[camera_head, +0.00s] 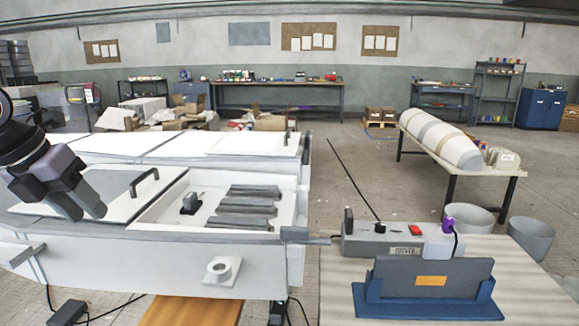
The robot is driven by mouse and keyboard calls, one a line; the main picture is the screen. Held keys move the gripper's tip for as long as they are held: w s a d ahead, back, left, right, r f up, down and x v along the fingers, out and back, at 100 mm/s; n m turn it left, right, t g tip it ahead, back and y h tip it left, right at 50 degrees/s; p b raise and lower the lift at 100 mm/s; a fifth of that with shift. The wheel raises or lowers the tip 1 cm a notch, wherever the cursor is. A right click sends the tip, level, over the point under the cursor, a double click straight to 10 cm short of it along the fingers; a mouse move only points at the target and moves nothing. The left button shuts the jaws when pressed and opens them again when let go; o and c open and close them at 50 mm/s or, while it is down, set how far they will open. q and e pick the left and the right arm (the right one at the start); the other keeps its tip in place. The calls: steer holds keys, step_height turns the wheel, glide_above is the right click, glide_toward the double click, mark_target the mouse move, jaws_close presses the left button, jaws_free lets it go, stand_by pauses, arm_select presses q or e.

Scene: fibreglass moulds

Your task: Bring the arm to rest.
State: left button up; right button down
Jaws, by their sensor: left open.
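My left arm comes in from the left edge, and its gripper (82,208) hangs tilted over the left part of the white mould bench. Its two dark fingers are apart, with nothing visible between them. A dark handle (145,181) on a flat lid stands to the right of the gripper, clear of it. Further right, an open white recess (165,211) holds several grey rolled strips (247,208) and a small dark device (190,203). My right gripper is not in view.
A wooden table (540,290) at the front right bears a power strip (403,239) with a red switch and purple plug, and a blue holder (428,290) with a dark panel. Behind it stand a trestle table with a striped mould (440,139) and two buckets (530,237). Floor between is open.

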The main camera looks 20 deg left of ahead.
arm_select(q)
steer(key=w+d+f+n+t+h+p, duration=0.1)
steer(key=w+d+f+h, duration=0.15)
steer(key=d+h, duration=0.4)
steer(key=w+d+f+n+t+h+p, duration=0.15)
steer(key=d+f+h, duration=0.25)
steer(key=d, duration=0.6)
steer(key=w+d+f+n+t+h+p, duration=0.1)
steer(key=w+d+f+n+t+h, duration=0.15)
steer(key=d+h, duration=0.4)
step_height(320, 180, down, 13)
steer(key=s+n+t+y+p, duration=0.1)
steer(key=s+n+t+y, duration=0.2)
steer(key=n+t+y, duration=0.75)
steer(key=s+d+f+n+g+y+p, duration=0.1)
steer(key=s+d+f+n+g+y, duration=0.2)
steer(key=s+f+n+g, duration=0.7)
step_height(320, 180, down, 6)
steer(key=s+n+y, duration=0.2)
steer(key=n, duration=0.3)
steer(key=shift+s+r, duration=0.25)
steer(key=shift+y, duration=0.25)
